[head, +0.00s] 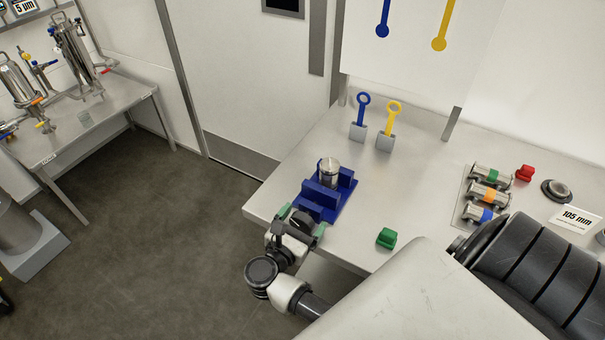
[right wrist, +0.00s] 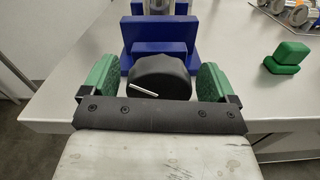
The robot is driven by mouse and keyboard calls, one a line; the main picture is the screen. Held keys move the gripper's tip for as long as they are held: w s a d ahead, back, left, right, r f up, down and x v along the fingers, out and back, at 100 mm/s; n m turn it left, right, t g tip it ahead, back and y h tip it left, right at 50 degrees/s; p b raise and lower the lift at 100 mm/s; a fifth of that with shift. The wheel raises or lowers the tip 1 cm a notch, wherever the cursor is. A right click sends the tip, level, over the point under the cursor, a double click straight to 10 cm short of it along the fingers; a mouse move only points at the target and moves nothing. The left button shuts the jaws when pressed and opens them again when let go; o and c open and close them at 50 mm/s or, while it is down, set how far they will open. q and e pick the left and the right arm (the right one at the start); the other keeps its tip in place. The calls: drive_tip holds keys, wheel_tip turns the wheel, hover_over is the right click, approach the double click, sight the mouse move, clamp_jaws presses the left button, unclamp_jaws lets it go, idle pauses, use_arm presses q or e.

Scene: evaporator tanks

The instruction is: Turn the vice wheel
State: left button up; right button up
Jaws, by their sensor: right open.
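The blue vice (head: 347,193) stands at the near left edge of the metal table, holding a steel cylinder (head: 329,172) between its jaws. It also shows in the right wrist view (right wrist: 160,30). The vice wheel (right wrist: 160,72) is a round black knob on the vice's near side, with a white line pointing to the left and slightly up. My right gripper (head: 302,219) is open, its green fingers on either side of the wheel, as the right wrist view (right wrist: 157,80) shows. Small gaps seem to remain between fingers and wheel; contact is unclear. My left gripper is out of view.
A green block (head: 386,238) lies right of the vice near the table edge. Blue (head: 359,130) and yellow (head: 386,142) ring-topped tools stand behind.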

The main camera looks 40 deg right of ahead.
drive_tip(key=c, duration=0.9)
drive_tip(key=shift+a+f+b, duration=0.1)
drive_tip(key=shift+f+b, duration=0.15)
drive_tip(key=shift+b, duration=0.25)
drive_tip(key=shift+c, duration=0.2)
drive_tip(key=n+b, duration=0.1)
drive_tip(key=b, duration=0.1)
drive_tip(key=shift+f+b, duration=0.25)
drive_tip(key=shift+b, duration=0.1)
drive_tip(key=shift+r+n, duration=0.25)
drive_tip(key=shift+n, duration=0.15)
drive_tip(key=shift+r+n, duration=0.15)
drive_tip(key=shift+n, duration=1.05)
